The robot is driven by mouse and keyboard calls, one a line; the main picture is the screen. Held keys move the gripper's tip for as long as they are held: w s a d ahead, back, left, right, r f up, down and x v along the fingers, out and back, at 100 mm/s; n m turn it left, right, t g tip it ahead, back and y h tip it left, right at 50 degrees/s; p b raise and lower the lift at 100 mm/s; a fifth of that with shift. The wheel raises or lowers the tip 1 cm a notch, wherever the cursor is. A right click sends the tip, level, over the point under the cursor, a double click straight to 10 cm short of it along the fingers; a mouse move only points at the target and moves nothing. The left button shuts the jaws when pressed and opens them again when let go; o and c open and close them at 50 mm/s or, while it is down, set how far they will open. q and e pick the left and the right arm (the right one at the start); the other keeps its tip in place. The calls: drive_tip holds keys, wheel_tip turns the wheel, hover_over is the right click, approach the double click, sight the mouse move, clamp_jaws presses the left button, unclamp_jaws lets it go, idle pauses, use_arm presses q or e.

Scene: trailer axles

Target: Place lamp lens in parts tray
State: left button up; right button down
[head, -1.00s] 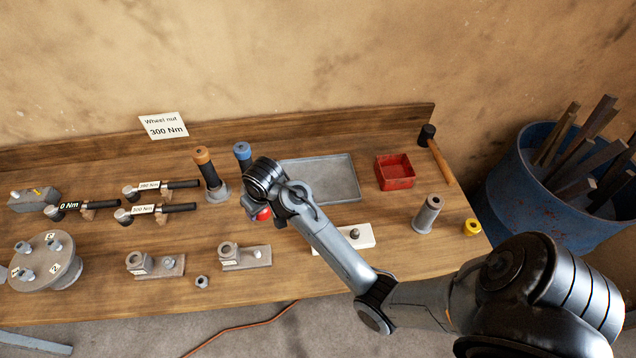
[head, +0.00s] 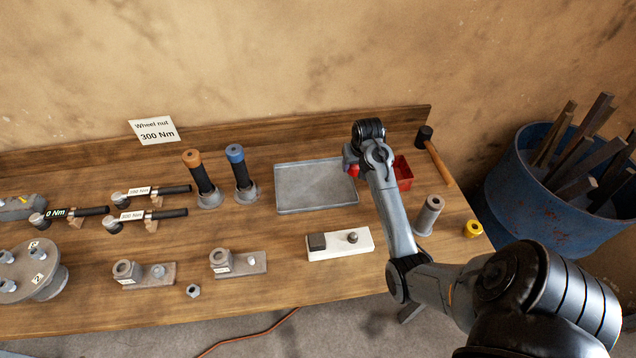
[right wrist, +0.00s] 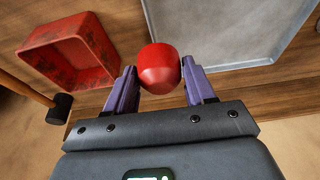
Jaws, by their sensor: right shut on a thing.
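The lamp lens is a small, smooth red dome-shaped piece (right wrist: 159,66). My right gripper (right wrist: 158,78) is shut on it, with one purple finger on each side. In the head view the lens (head: 350,170) shows as a bit of red beside my right wrist, which hides most of the gripper. It is held above the bench near the right edge of a flat grey tray (head: 315,186). The tray looks empty in the head view and also shows in the right wrist view (right wrist: 230,30). My left gripper is not in view.
A red open box (head: 404,172) stands just right of the tray, partly behind my arm. A hammer (head: 436,155) lies beyond it. A grey cylinder (head: 429,215) and a yellow ring (head: 473,229) stand at right. A white block (head: 340,244) lies in front of the tray.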

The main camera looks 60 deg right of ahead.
hover_over(322, 181)
drive_tip(key=a, duration=0.1)
drive_tip(key=f, duration=0.6)
drive_tip(key=shift+s+f+b, duration=0.3)
drive_tip(key=shift+s, duration=0.05)
drive_tip(key=shift+f, duration=2)
drive_tip(key=shift+c, duration=1.9)
unclamp_jaws()
drive_tip(key=shift+f, duration=0.1)
drive_tip(key=p+v, duration=0.1)
drive_tip(key=v, duration=1.1)
drive_tip(key=shift+s, duration=0.1)
